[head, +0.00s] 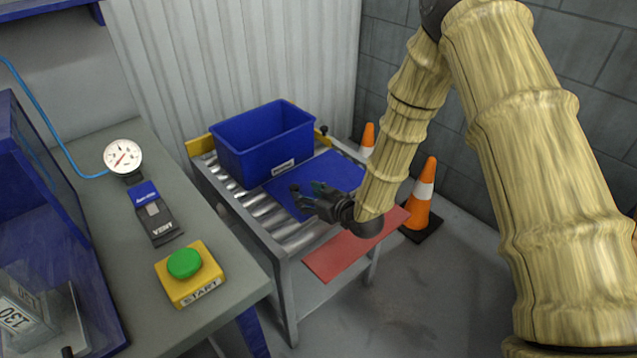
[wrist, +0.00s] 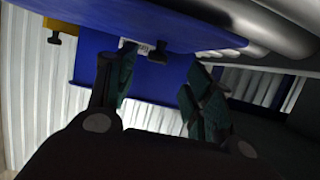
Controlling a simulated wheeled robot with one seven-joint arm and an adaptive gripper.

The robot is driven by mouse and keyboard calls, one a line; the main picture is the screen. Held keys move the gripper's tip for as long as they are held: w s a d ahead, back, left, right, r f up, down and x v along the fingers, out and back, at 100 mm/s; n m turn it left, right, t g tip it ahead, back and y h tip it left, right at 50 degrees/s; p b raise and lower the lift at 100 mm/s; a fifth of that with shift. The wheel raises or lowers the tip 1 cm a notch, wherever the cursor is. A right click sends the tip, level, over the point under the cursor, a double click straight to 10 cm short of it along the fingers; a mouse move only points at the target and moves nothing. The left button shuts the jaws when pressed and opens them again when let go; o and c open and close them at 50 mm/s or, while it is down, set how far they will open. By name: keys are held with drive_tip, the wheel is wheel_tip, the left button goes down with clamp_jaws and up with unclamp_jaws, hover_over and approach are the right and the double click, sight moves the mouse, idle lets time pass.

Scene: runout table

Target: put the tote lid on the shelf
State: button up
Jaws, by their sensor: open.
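The tote lid (head: 345,172) looks like a flat blue panel lying on the roller table, in front of and beside the blue tote. In the wrist view a broad blue surface (wrist: 150,18), apparently the lid, spans the top. My gripper (head: 306,198) is open over the lid's near left part, with nothing seen between its fingers. Its spread fingers also show in the wrist view (wrist: 160,95). I cannot tell whether they touch the lid. A grey lower shelf (head: 325,295) lies under the roller table; whether it is the task's shelf is unclear.
The blue tote (head: 265,145) stands on the rollers (head: 275,212). A red board (head: 350,250) juts from the table's near right side. Orange cones (head: 422,195) stand beyond. A bench (head: 125,235) at left holds a gauge (head: 122,157) and green start button (head: 184,263).

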sight(297, 189)
drive_tip(key=shift+x, duration=2.9)
drive_tip(key=shift+w+d+r, duration=0.1)
drive_tip(key=shift+w+r, duration=0.05)
drive_tip(key=shift+p, duration=0.3)
clamp_jaws()
